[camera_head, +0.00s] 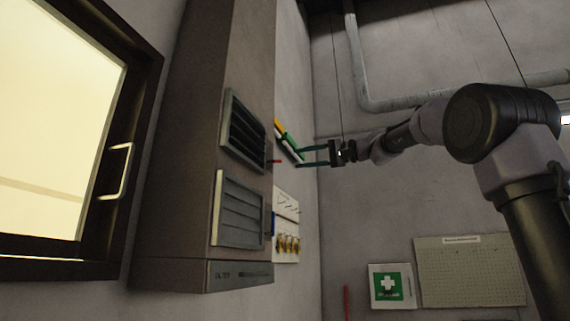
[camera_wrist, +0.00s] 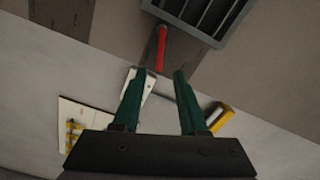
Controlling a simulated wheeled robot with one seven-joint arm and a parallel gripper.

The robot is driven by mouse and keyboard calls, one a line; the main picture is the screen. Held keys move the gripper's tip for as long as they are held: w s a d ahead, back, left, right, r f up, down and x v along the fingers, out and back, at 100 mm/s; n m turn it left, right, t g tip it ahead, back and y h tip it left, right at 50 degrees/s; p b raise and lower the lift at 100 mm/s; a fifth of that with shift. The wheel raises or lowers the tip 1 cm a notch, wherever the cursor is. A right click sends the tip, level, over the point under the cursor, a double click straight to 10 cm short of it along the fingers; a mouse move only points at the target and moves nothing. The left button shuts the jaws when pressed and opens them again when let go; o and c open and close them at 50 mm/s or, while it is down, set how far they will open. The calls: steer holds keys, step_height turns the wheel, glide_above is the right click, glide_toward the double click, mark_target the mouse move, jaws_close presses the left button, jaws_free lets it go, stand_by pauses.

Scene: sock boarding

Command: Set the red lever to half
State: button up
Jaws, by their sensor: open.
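The red lever (camera_head: 274,161) is a short thin bar sticking out from the side of the tall brown cabinet, beside the upper louvred vent. In the wrist view the red lever (camera_wrist: 162,47) stands just beyond my fingertips, close to the vent's corner. My gripper (camera_head: 300,157) is open, with its two green fingers pointing left at the lever. In the wrist view my gripper (camera_wrist: 159,72) has its fingers apart, with the lever's near end in line with the gap. The lever looks apart from both fingers.
The brown cabinet (camera_head: 180,140) carries an upper vent (camera_head: 243,130) and a lower vent (camera_head: 238,209). Yellow, green and white items (camera_head: 287,140) are on the wall behind the fingers. A white panel with yellow items (camera_head: 287,203) hangs lower. A first-aid sign (camera_head: 391,286) is farther right.

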mark_target(280, 161)
steer(key=x, duration=0.8)
steer(key=shift+a+f, duration=0.1)
steer(key=shift+a, duration=0.05)
steer(key=shift+c, duration=0.3)
jaws_close()
